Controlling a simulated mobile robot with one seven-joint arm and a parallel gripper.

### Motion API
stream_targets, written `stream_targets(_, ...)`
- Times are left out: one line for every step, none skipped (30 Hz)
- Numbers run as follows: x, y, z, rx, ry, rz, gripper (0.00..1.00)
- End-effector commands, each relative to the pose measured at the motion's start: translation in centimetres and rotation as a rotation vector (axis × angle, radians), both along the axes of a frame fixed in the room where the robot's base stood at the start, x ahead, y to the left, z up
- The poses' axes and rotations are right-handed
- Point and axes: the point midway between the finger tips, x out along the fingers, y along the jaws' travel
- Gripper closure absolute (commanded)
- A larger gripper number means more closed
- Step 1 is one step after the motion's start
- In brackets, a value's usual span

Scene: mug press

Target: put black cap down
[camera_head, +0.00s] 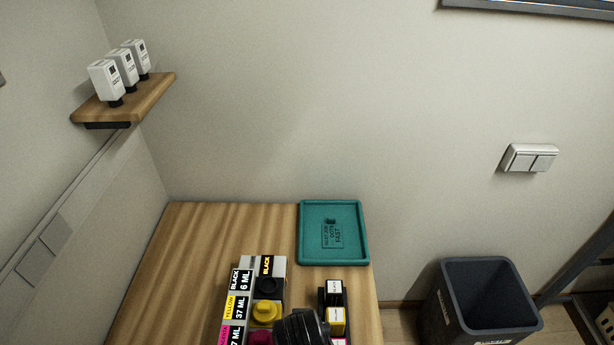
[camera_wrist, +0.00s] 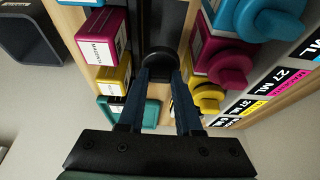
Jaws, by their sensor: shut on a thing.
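The black cap (camera_wrist: 158,60) is a dark round piece between the tips of my gripper (camera_wrist: 164,72) in the wrist view. The two blue fingers are shut on it. It appears held over the strip between the ink tanks and the small cartridges; its height is unclear. The teal tray (camera_head: 360,255) lies flat at the back right of the table in the head view, with printed text and no cap visible on it. It shows small in the wrist view (camera_wrist: 152,113). In the head view my arm's dark end hides the fingers and the held cap.
A row of ink tanks (camera_head: 241,282) has a black round part (camera_head: 268,287) and a yellow cap (camera_head: 265,312). Cartridges stand in a black holder (camera_head: 323,297) to the right. A dark bin (camera_head: 480,300) stands right of the wooden table (camera_head: 190,260). Table left is clear.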

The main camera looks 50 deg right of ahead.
Motion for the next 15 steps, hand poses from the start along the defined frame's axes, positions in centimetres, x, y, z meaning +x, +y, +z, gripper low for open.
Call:
stream_targets(-0.1, 0.0, -1.0, 0.002, 0.004, -0.001, 1.0)
stream_targets(-0.1, 0.0, -1.4, 0.002, 0.003, 0.0, 1.0)
stream_targets(-0.1, 0.0, -2.0, 0.002, 0.003, 0.0, 1.0)
stream_targets(-0.1, 0.0, -2.3, 0.0, 0.001, 0.0, 1.0)
stream_targets(-0.1, 0.0, -2.5, 0.0, 0.001, 0.0, 1.0)
stream_targets(-0.1, 0.0, -2.8, 0.0, 0.001, 0.0, 1.0)
stream_targets(-0.1, 0.0, -3.1, 0.0, 0.001, 0.0, 1.0)
stream_targets(-0.1, 0.0, -3.4, 0.001, 0.002, 0.0, 1.0)
stream_targets(-0.1, 0.0, -4.0, 0.002, 0.003, 0.0, 1.0)
stream_targets(-0.1, 0.0, -4.5, 0.002, 0.003, 0.0, 1.0)
stream_targets(-0.1, 0.0, -5.0, 0.002, 0.003, 0.0, 1.0)
stream_targets(-0.1, 0.0, -5.5, 0.002, 0.003, 0.0, 1.0)
stream_targets(-0.1, 0.0, -5.9, 0.001, 0.002, 0.0, 1.0)
stream_targets(-0.1, 0.0, -6.1, 0.0, 0.001, 0.0, 1.0)
stream_targets(0.0, 0.0, -6.4, 0.0, 0.001, 0.0, 1.0)
